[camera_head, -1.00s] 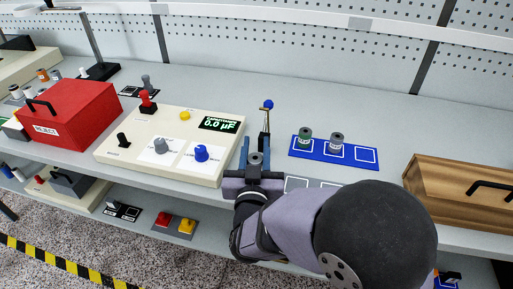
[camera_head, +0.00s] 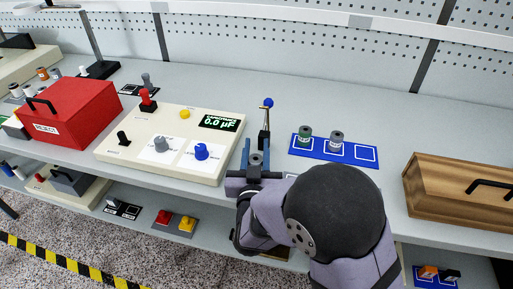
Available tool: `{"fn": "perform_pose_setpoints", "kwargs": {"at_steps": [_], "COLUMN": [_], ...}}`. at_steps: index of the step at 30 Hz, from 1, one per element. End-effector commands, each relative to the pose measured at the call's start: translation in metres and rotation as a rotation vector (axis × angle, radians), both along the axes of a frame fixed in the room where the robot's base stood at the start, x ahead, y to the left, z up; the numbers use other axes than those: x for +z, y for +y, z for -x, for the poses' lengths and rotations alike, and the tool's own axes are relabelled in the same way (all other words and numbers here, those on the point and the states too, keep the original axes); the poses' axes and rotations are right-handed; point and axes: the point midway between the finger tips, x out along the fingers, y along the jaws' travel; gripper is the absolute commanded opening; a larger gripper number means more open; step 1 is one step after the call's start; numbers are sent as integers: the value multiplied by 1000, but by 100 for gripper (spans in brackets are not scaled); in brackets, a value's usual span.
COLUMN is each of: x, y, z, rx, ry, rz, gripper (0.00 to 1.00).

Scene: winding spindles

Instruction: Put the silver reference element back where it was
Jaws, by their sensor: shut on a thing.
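My gripper (camera_head: 256,160) is above the front part of the bench, just right of the cream meter. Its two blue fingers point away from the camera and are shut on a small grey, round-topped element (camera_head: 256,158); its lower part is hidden. I cannot tell surely that it is the silver reference element. The cream capacitance meter (camera_head: 118,154) reads 0.0 µF; a grey knob-like piece (camera_head: 160,145) and a blue one (camera_head: 201,152) are on its white squares. A blue mat (camera_head: 322,154) holds a green-grey spool (camera_head: 305,134) and a silver-grey spool (camera_head: 337,139); its right square is empty.
A thin post with a blue ball (camera_head: 268,103) stands just behind my gripper. A red reject box (camera_head: 75,112) is left, a wooden box (camera_head: 462,185) right. A dark mat and grey piece (camera_head: 147,80) lie behind the meter. White-outlined squares beside my gripper are partly hidden by my arm.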

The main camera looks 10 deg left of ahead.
Motion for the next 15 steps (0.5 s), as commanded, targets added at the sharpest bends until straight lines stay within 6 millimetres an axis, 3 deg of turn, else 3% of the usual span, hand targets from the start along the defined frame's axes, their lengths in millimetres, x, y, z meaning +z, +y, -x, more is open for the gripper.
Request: {"fn": "perform_pose_setpoints", "kwargs": {"at_steps": [1,3,15], "x": [-2,-1,1], "y": [0,0,0], "z": [0,0,0], "rx": [0,0,0], "ry": [0,0,1], "rz": [0,0,1], "gripper": [31,47,47]}}
